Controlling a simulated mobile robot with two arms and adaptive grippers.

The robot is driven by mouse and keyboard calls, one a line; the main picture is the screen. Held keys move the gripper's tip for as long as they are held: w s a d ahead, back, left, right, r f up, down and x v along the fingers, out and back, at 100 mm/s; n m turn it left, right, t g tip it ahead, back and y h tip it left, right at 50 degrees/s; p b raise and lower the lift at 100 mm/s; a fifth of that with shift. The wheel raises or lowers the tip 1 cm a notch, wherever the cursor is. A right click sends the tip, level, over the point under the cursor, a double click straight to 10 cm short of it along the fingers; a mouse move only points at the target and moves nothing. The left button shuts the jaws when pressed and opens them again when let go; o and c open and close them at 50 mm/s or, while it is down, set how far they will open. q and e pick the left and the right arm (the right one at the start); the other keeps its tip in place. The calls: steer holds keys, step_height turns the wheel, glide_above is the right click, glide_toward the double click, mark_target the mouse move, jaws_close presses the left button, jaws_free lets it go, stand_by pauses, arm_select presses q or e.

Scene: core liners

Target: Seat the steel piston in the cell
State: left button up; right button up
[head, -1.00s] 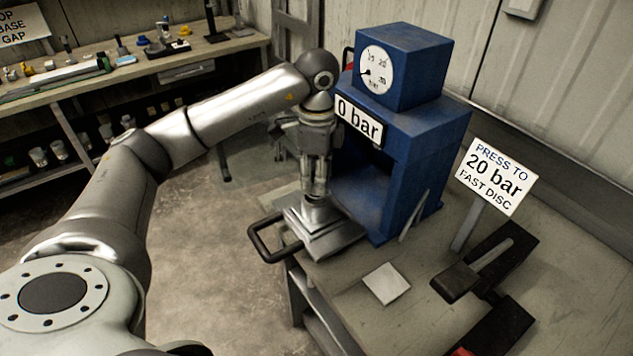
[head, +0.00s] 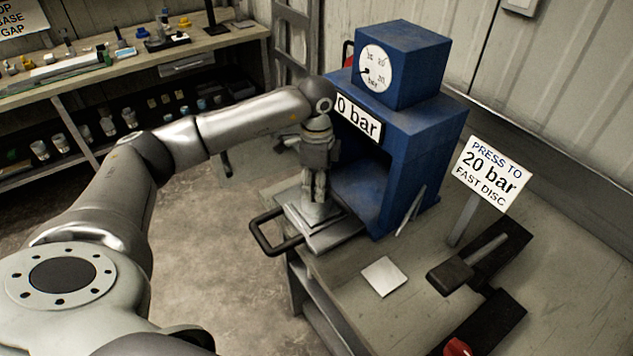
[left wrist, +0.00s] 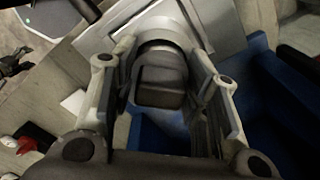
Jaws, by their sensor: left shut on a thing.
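My left gripper (head: 316,185) points straight down over the steel plate at the mouth of the blue press. In the left wrist view its fingers (left wrist: 170,85) are shut around a dark, blocky steel grip, which I take to be the top of the piston (left wrist: 160,78). A round grey steel body, likely the cell (left wrist: 160,37), shows just beyond it, and a pale round base shows under the fingers in the head view (head: 318,211). The fingers hide where piston and cell meet, so I cannot tell how deep the piston sits. My right gripper is not in view.
The blue press (head: 428,130) stands close on the right, its gauge near zero and its sign reading 0 bar. A black looped handle (head: 268,238) juts left from the steel plate (head: 338,236). A pale square (head: 384,276) lies on the bench beside a black lever (head: 470,264).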

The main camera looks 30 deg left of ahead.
arm_select(q)
steer(key=shift+s+d+f, duration=0.1)
steer(key=shift+s+f, duration=0.2)
steer(key=shift+f, duration=0.25)
steer(key=o, duration=1.4)
steer(key=shift+f, duration=0.15)
steer(key=shift+w, duration=0.15)
step_height(320, 180, up, 12)
steer(key=b, duration=0.2)
steer(key=shift+w+b, duration=0.15)
steer(key=shift+b, duration=0.25)
steer(key=shift+r, duration=0.85)
